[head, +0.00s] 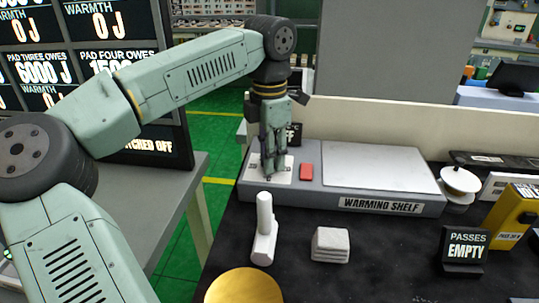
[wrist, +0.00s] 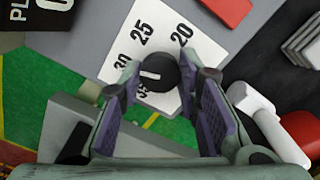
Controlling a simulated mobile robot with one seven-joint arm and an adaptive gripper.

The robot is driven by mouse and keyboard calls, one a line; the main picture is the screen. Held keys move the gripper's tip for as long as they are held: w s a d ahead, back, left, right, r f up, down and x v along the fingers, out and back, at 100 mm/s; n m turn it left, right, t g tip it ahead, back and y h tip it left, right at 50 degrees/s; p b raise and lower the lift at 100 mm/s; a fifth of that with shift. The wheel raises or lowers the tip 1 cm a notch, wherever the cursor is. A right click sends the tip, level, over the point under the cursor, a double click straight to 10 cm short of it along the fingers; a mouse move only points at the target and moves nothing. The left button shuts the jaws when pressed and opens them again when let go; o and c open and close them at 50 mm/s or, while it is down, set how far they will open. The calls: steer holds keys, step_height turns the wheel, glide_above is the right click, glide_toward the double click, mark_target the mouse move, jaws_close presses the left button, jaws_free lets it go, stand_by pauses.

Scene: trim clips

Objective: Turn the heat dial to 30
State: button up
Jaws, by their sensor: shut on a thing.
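The heat dial is a black knob (wrist: 157,72) with a short white mark, on a white plate (wrist: 146,28) printed 20, 25, 30 and 35. In the wrist view the white mark lies on the left part of the knob, roughly facing the 30 side; I cannot read its exact setting. My gripper (wrist: 168,80) is shut on the knob, one finger on each side. In the head view my gripper (head: 273,172) points down at the plate (head: 256,170) on the left end of the warming shelf (head: 370,199), hiding the knob.
A yellow round object (head: 244,288) is at the front. A "passes empty" sign (head: 465,248) stands right.

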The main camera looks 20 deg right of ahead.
steer(key=shift+n, duration=1)
steer(key=o, duration=1.1)
steer(key=shift+o, duration=0.2)
steer(key=shift+r, duration=0.1)
step_height(320, 180, up, 12)
